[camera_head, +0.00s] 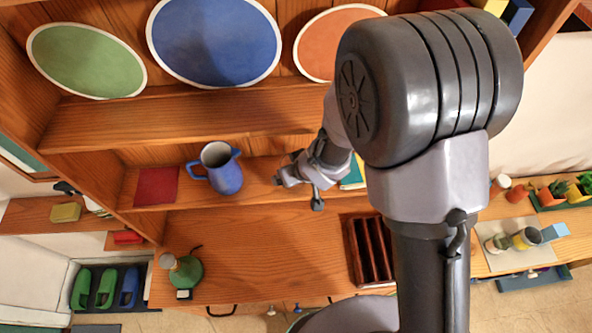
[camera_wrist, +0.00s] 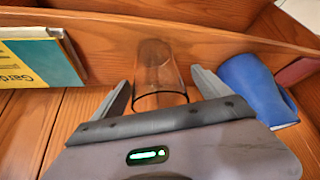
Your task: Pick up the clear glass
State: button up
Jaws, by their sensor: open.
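The clear glass (camera_wrist: 159,70) stands on the wooden shelf in the wrist view, its rim toward my gripper. It lies between the two fingers of my gripper (camera_wrist: 160,80), which are open, with a gap on each side. Part of its lower rim is close to the dark gripper body. In the head view my gripper (camera_head: 298,181) is over the middle shelf, right of the blue jug. I cannot make out the glass in the head view.
The blue jug (camera_head: 224,177) stands close by; it also shows right of the fingers in the wrist view (camera_wrist: 250,88). A yellow and teal book (camera_wrist: 40,60) is on the other side. A red item (camera_head: 156,186) lies at the shelf's left. A wooden rack (camera_head: 366,250) sits below.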

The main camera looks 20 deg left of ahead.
jog(key=x, duration=0.3)
jog(key=shift+w+a, duration=0.2)
jog(key=shift+w, duration=0.2)
jog(key=shift+s+d+r, duration=0.1)
jog(key=shift+s+d, duration=0.05)
jog(key=shift+c, duration=0.7)
jog(key=shift+s, duration=0.1)
jog(key=c, duration=1.5)
jog(key=shift+c, duration=0.2)
